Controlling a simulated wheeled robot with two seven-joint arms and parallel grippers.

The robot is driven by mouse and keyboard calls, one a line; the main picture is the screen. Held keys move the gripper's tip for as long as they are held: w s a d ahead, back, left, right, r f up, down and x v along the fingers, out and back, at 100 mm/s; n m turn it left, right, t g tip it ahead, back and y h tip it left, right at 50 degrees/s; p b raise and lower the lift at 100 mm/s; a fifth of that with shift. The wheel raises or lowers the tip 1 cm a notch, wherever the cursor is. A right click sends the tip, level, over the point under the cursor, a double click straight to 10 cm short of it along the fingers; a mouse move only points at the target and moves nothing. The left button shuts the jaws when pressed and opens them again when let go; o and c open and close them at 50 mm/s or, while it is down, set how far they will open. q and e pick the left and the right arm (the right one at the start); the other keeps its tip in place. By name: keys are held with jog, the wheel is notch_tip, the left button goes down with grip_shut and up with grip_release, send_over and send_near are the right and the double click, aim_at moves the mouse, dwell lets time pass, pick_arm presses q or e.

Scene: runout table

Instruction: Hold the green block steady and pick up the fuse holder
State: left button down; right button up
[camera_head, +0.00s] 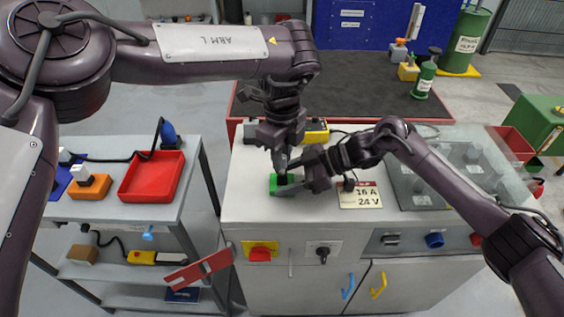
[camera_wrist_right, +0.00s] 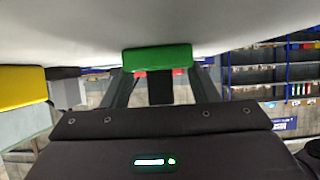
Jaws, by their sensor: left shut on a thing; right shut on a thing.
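The green block (camera_head: 273,184) sits on the pale worktop, partly covered by both grippers. In the right wrist view the green block (camera_wrist_right: 158,58) is between my right gripper's fingertips (camera_wrist_right: 159,72), which are shut on its sides. A dark upright piece (camera_wrist_right: 160,92), seemingly the fuse holder, stands against the block between these fingers. In the head view my left gripper (camera_head: 281,172) points down from above, shut at the block's top on what seems to be the fuse holder, mostly hidden there. My right gripper (camera_head: 291,182) reaches in low from the right.
A yellow box (camera_head: 316,132) stands behind the grippers. A "16 A 24 V" plate (camera_head: 360,195) lies to the right, near a dark panel (camera_head: 440,170). A side table at left carries a red tray (camera_head: 152,177). The worktop's front left is clear.

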pick_arm(q)
notch_tip(320, 180, up, 8)
pick_arm(e)
jog(key=o, duration=0.9)
jog(key=shift+c, duration=0.2)
jog(key=v, duration=0.7)
jog(key=shift+d, duration=0.25)
pick_arm(q)
jog(key=shift+s+f, duration=0.1)
jog(key=shift+f, duration=0.05)
